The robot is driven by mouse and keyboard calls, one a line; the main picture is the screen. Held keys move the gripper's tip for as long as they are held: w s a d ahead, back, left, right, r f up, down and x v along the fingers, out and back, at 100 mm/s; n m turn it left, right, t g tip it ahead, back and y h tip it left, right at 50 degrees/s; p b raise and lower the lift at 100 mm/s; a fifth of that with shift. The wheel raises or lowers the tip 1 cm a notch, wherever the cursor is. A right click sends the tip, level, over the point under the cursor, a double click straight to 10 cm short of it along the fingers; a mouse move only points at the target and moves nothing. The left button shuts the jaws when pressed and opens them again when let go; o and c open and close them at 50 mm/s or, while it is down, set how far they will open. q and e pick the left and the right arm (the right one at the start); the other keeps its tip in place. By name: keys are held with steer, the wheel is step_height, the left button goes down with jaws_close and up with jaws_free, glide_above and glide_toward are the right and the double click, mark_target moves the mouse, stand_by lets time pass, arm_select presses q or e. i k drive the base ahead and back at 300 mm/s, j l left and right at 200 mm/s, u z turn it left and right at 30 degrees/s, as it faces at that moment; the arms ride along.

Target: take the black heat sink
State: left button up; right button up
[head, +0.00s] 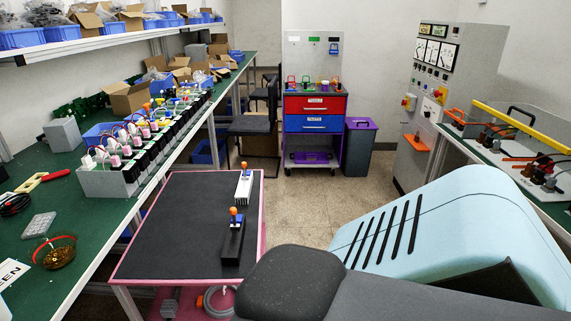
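The black heat sink (233,245) stands on the black top of the small pink-edged table (150,279), near its right side. It has a blue part and an orange ball-shaped knob on top. A similar silver-white heat sink (243,188), also with an orange knob, stands farther back on the same table. Neither of my grippers is in view. Dark and light blue parts of my own body fill the lower right and hide the area just right of the table.
A long green bench (60,195) runs along the left with a row of grey modules (110,182). A red and blue tool cart (314,113) and a bin (358,148) stand at the back. The left of the small table is clear. Open floor (312,190) lies behind it.

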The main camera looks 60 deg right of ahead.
mark_target(233, 244)
steer(key=z, duration=1.55)
